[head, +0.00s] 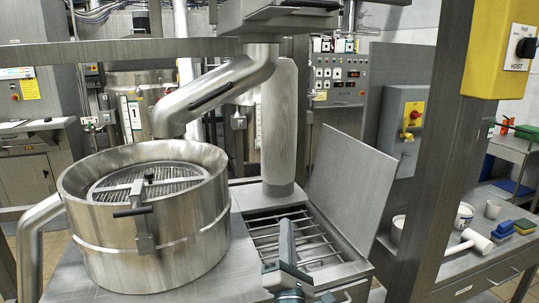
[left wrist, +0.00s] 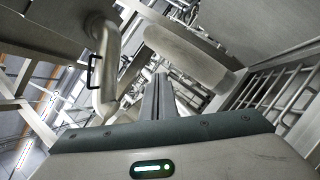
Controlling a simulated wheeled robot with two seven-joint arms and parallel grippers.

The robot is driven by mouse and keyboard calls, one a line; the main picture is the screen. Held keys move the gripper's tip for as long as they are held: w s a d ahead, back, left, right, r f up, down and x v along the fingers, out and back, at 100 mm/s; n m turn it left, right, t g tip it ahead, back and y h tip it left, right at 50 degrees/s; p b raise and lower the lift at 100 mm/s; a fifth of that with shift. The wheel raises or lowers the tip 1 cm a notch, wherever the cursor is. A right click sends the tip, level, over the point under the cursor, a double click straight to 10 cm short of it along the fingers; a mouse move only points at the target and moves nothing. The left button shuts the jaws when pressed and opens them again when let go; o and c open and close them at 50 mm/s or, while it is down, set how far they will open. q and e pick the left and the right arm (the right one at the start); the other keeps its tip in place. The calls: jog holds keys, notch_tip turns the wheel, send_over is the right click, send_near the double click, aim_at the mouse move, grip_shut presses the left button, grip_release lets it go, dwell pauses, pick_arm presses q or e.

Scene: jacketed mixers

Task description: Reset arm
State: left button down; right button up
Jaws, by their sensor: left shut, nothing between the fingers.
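My left gripper (head: 286,228) stands at the bottom centre of the head view, in front of the open metal grid (head: 305,240). Its fingers are together and nothing is between them. In the left wrist view the closed fingers (left wrist: 160,88) point up the picture, clear of any object. A steel mixer vessel (head: 150,240) with a round mesh cover (head: 148,182) stands to the gripper's left, apart from it. My right gripper is in neither view.
A raised steel lid (head: 348,185) stands right of the grid. A column (head: 280,120) and a bent chute (head: 220,90) rise behind. A steel post (head: 435,160) stands at right. A side bench holds a white mallet (head: 470,241), sponges (head: 503,230) and cups (head: 464,214).

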pick_arm(q)
jog(key=s+d+f+m+g+h, duration=0.1)
jog(key=s+f+m+g+h, duration=0.35)
jog(key=s+m+h, duration=1.05)
jog(key=s+a+f+m+g+y, duration=0.25)
jog(key=f+m+g, duration=0.2)
jog(key=f, duration=0.45)
jog(key=s+a+f+m+g+y, duration=0.2)
jog(key=s+f+m+g, duration=0.15)
jog(key=f+m, duration=0.4)
jog(key=s+a+f+g+y, duration=0.3)
jog(key=s+a+f+y, duration=0.2)
jog(key=s+a+f, duration=0.5)
jog(key=s+a+f+g+y, duration=0.45)
jog(key=s+a+f, duration=0.25)
jog(key=s+a, duration=0.55)
notch_tip(320, 180, down, 29)
jog(key=s+a+f+g+b, duration=0.1)
jog(key=s+a+f, duration=0.1)
jog(key=s+f, duration=0.7)
jog(key=s+a+f+m+y, duration=0.1)
jog(key=s+f, duration=0.8)
jog(key=shift+s+a+f+g+b, duration=0.15)
jog(key=shift+s+a+g+b, duration=0.05)
jog(key=shift+a+g+b, duration=0.2)
